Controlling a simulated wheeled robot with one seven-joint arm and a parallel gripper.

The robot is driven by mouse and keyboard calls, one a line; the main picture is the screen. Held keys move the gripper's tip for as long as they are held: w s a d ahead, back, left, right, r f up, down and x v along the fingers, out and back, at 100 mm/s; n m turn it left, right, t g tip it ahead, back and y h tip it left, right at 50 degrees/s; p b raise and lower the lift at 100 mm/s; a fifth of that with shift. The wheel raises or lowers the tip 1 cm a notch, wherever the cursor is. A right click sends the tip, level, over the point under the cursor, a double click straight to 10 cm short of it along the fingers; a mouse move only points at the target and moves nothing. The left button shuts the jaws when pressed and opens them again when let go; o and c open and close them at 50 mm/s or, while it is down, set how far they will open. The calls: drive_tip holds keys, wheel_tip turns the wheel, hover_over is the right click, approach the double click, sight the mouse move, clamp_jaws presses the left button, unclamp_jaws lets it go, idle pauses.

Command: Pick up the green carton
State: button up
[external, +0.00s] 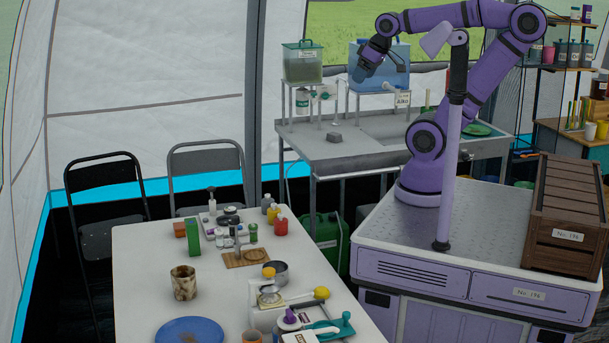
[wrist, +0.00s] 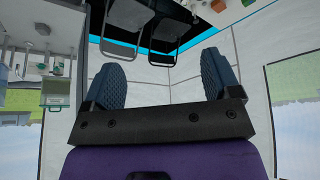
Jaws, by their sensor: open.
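The green carton (external: 193,237) stands upright on the white table, near its far left part, beside a small orange-red block (external: 180,229). My gripper (external: 362,72) is raised high in the external view, in front of the blue water tank and far to the right of and above the carton. In the wrist view my gripper (wrist: 160,75) has its two dark ribbed fingers wide apart, with nothing between them. The wrist picture is upside down, and I cannot make out the carton for sure in it.
The white table (external: 140,265) holds several jars and bottles, a brown mug (external: 183,283), a blue plate (external: 189,332) and a wooden board (external: 246,259). Two folding chairs stand behind it. A metal sink bench (external: 310,140) with tanks is at the back. A wooden crate (external: 565,215) sits at right.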

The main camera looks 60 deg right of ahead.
drive_tip(key=w+a+n, duration=0.1)
drive_tip(key=w+a, duration=0.2)
drive_tip(key=w, duration=0.5)
drive_tip(key=w+a+n, duration=0.2)
drive_tip(key=w+a, duration=0.1)
drive_tip(key=w, duration=0.5)
drive_tip(key=n+g+y, duration=0.2)
drive_tip(key=n+y, duration=0.1)
drive_tip(key=n, duration=0.3)
hover_over(192, 221)
drive_tip(key=s+d, duration=0.2)
drive_tip(key=d, duration=0.1)
wheel_tip(192, 221, down, 35)
drive_tip(key=x, duration=0.4)
drive_tip(key=shift+w+a+f, duration=0.15)
drive_tip(key=shift+a+f, duration=0.15)
drive_tip(key=shift+x, duration=3.1)
drive_tip(key=shift+a, duration=0.15)
drive_tip(key=shift+c, duration=0.2)
drive_tip(key=c, duration=1.1)
